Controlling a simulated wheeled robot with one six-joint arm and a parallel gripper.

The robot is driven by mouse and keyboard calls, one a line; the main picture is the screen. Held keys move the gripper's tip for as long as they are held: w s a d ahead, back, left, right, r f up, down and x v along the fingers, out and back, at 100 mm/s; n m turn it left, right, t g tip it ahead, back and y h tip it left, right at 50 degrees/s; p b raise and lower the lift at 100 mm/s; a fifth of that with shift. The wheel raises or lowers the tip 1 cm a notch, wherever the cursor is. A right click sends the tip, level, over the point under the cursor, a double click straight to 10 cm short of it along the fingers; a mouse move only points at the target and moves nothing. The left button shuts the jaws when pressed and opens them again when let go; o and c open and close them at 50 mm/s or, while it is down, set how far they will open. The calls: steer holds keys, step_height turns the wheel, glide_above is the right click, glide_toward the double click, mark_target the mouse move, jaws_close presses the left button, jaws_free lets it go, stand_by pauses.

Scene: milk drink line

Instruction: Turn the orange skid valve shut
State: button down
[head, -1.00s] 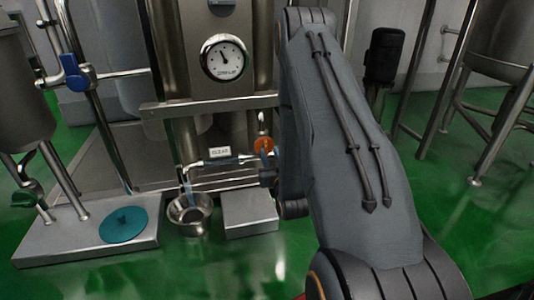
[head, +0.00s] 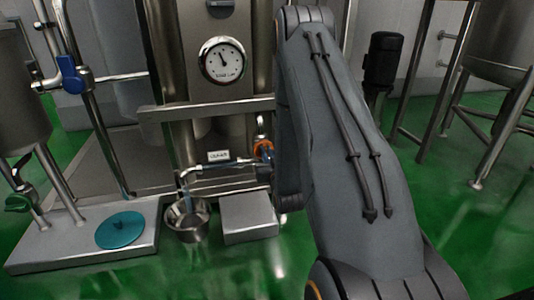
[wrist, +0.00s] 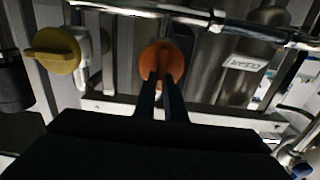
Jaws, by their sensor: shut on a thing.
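The orange skid valve (head: 259,148) sits on the pipe at the front of the steel skid, partly hidden by my gripper in the head view. In the wrist view its round orange handle (wrist: 164,52) is straight ahead, with a raised grip bar across its middle. My gripper (wrist: 163,82) has its two dark fingers close together, shut on that bar. A thin stream runs from the pipe's bent spout (head: 184,175) into a steel bowl (head: 174,222) on the floor.
A yellow valve handle (wrist: 55,50) is left of the orange one in the wrist view. A "CLEAR" label (head: 218,156) is on the pipe. A steel box (head: 248,218) stands below the valve. A round gauge (head: 222,60) is above.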

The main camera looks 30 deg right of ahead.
steer(key=shift+s+d+f+m+p, duration=0.1)
steer(key=shift+d+f+m+p, duration=0.2)
steer(key=shift+m+p, duration=2.45)
steer(key=shift+s+d+f+m+p, duration=0.1)
steer(key=shift+d+f+m+p, duration=0.2)
steer(key=shift+m+p, duration=2.45)
steer(key=shift+s+d+f+m+p, duration=0.1)
steer(key=shift+d+f+m+p, duration=0.15)
steer(key=shift+m+p, duration=2.5)
steer(key=shift+f+m+b, duration=0.1)
steer(key=shift+m+b, duration=0.6)
steer(key=shift+m, duration=0.15)
steer(key=c, duration=1.8)
jaws_free()
steer(key=shift+a, duration=0.1)
